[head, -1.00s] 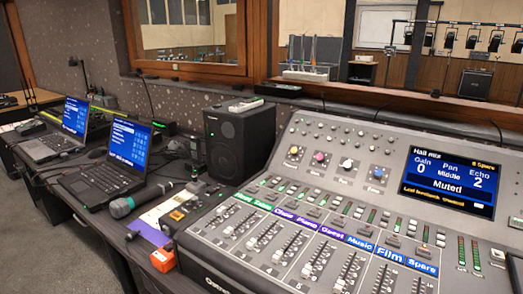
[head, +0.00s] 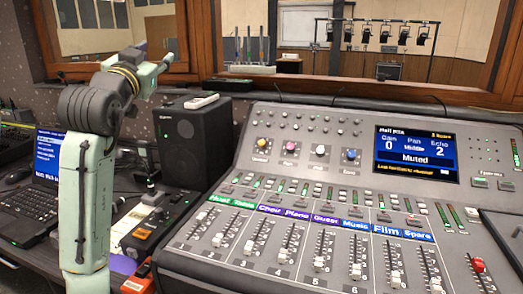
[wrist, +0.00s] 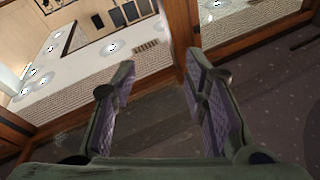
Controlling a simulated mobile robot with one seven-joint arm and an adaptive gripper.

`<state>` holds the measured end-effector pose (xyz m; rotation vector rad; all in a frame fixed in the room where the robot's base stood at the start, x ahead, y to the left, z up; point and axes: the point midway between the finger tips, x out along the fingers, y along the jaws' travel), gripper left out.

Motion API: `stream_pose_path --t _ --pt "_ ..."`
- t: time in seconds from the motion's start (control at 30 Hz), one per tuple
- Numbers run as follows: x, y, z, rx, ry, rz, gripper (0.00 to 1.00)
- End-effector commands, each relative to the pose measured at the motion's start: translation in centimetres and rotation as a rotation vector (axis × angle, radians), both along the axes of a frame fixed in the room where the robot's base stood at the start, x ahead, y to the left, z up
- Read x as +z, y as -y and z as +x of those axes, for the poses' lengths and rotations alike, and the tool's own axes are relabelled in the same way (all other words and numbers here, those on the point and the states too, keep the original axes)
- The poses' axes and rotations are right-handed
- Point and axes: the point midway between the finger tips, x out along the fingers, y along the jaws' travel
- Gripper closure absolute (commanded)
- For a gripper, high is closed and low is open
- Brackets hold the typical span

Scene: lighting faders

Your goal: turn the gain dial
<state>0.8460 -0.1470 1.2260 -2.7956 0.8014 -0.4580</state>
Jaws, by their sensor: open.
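The mixing console (head: 215,262) carries a row of four knobs on its upper panel: yellow (head: 262,142), pink (head: 290,146), white (head: 320,150) and blue (head: 351,154). Their small labels are hard to read, so I cannot tell for sure which is the gain dial. The console screen (head: 416,153) reads Gain 0, Pan Middle, Echo 2 and Muted. My gripper (head: 157,66) is raised at the left, above and apart from the console. In the wrist view my gripper (wrist: 160,70) is open and empty, its fingers facing the wall and window; no knob shows there.
A black speaker (head: 195,145) stands left of the console, below my gripper. A laptop (head: 40,185) lies farther left. Several faders line the console front. The wooden window frame (head: 390,97) runs behind the console. The air above the knobs is clear.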

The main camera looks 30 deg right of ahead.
Motion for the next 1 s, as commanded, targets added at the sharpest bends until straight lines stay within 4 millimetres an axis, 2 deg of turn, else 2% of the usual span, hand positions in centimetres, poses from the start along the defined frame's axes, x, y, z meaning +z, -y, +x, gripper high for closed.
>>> stream_pose_path --t 0.03,0.1,0.2,0.3,0.4,0.53,0.67,1.0 --pt "-2.2 5.7 -0.1 -0.081 -0.076 0.090 0.60" --pt "-5.6 12.5 -0.9 -0.183 -0.191 0.230 0.60" --pt "-10.8 20.2 -3.3 -0.301 -0.344 0.439 0.60" --pt "-15.1 24.9 -6.2 -0.381 -0.468 0.631 0.60" --pt "-17.6 26.8 -8.1 -0.420 -0.548 0.752 0.60" --pt "-18.9 27.7 -9.0 -0.439 -0.587 0.813 0.60" --pt "-19.9 28.5 -8.6 -0.441 -0.591 0.816 0.60" --pt "-24.0 32.5 -6.2 -0.439 -0.589 0.812 0.60"
